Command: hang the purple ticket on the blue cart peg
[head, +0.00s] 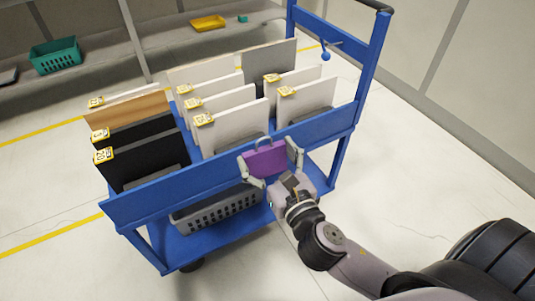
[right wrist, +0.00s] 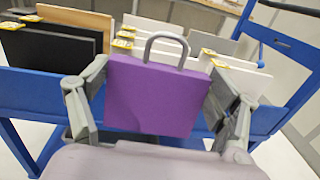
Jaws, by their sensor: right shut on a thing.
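The purple ticket (head: 266,160) is a flat purple plate with a grey loop on top. My right gripper (head: 270,164) is shut on it by its two sides, in front of the cart's near side. In the right wrist view the ticket (right wrist: 157,97) stands upright between the fingers (right wrist: 158,95), loop up. The blue cart (head: 150,203) carries several panels. A blue peg (head: 326,56) with a round knob sticks out from the cart's end frame at upper right in the head view. The ticket is well apart from the peg. My left gripper is not in view.
White, black and brown panels with yellow labels stand on the cart; one is a white panel (head: 240,127). A grey basket (head: 217,208) sits on the lower deck. Shelves with a green basket (head: 56,54) and yellow tray (head: 208,23) stand behind. The floor at right is clear.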

